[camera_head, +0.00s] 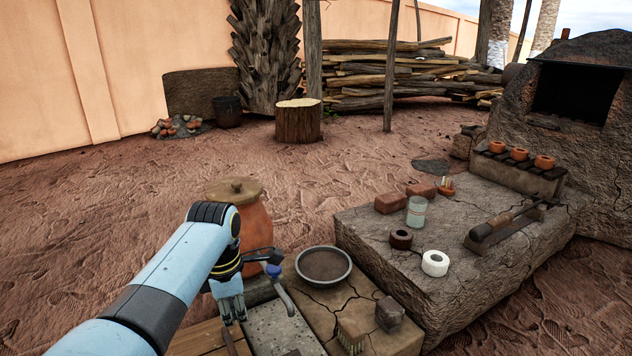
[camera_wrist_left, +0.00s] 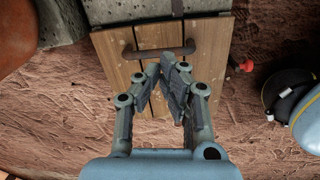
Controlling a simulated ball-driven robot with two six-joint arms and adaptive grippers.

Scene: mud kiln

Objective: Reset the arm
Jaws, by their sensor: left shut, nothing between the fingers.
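My left arm comes in from the lower left in the head view. Its gripper (camera_head: 232,309) hangs pointing down at the left end of the low slab, above the wooden board (camera_head: 197,340). In the left wrist view the gripper (camera_wrist_left: 168,72) has its fingertips close together, with nothing between them. Beyond the fingertips lies the plank board (camera_wrist_left: 118,52) with a dark handle-like bar (camera_wrist_left: 160,52) across it. My right gripper does not show in either view.
A lidded clay jar (camera_head: 252,222) stands close behind my left wrist. A round pan (camera_head: 323,264), a brush (camera_head: 350,334) and a dark block (camera_head: 389,313) sit to the right. A stone slab (camera_head: 450,305) holds a glass jar (camera_head: 417,210), a white roll (camera_head: 435,263) and bricks (camera_head: 390,203).

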